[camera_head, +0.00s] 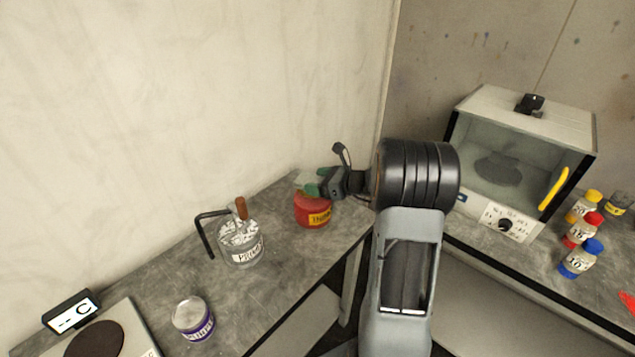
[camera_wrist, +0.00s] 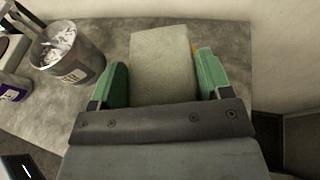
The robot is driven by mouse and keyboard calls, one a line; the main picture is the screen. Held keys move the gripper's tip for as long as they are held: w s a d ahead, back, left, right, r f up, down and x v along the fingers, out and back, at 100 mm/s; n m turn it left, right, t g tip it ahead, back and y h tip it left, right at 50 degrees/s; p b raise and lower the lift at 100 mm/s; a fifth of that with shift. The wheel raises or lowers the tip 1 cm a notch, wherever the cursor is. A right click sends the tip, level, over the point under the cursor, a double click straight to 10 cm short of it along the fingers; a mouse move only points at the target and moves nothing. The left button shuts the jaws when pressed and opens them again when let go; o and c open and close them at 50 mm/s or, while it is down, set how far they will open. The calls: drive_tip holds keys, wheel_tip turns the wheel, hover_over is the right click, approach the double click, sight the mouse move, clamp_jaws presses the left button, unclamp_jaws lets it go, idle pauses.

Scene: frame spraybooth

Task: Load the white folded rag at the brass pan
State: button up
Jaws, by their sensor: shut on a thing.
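The white folded rag (camera_wrist: 163,62) is between the two green finger pads of my gripper (camera_wrist: 162,85) in the wrist view. It looks pale grey-white and flat. In the head view my gripper (camera_head: 316,186) is just above the red can (camera_head: 313,211) at the back of the left bench, and a pale bit of the rag (camera_head: 303,178) shows beside the green pads. My gripper is shut on the rag. A brown round plate (camera_head: 95,341) sits on a pale device at the lower left; I cannot tell whether it is the brass pan.
A glass jar (camera_head: 240,246) with crumpled foil-like stuff and a brown-handled tool stands on the left bench. A purple-labelled tin (camera_head: 192,318) and a small display (camera_head: 71,311) are nearer. A glass-fronted box (camera_head: 505,160) and several small bottles (camera_head: 582,232) are on the right bench.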

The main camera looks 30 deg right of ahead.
drive_tip(key=shift+r+p, duration=2.4)
drive_tip(key=shift+r, duration=0.95)
